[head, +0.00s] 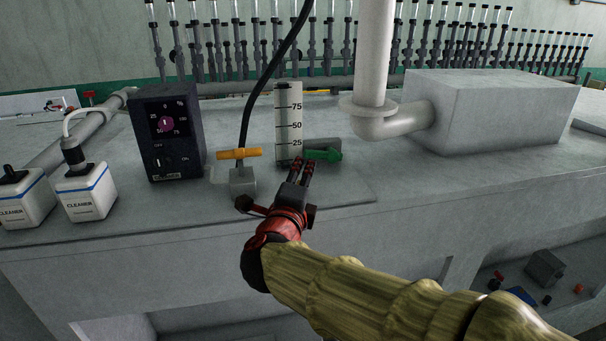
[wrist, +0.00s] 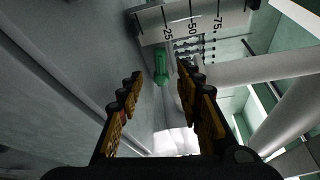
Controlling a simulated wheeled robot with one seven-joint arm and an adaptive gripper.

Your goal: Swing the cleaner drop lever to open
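A green lever (head: 322,155) lies roughly level at the foot of the graduated column (head: 289,118); it also shows in the wrist view (wrist: 160,66), between and beyond my fingertips. An orange lever (head: 238,154) lies crosswise on a small grey valve block (head: 242,182), left of the column. No readable label shows which is the cleaner drop lever. My gripper (head: 302,168) is just in front of the green lever. In the wrist view its two fingers (wrist: 159,77) are apart with nothing between them. Contact with the lever does not show.
A dark control box (head: 168,132) and two cleaner bottles (head: 86,192) stand at left. A black hose (head: 262,85) rises from the valve block. A white pipe (head: 373,55) and a large grey box (head: 490,108) stand at right. The front counter strip is mostly clear.

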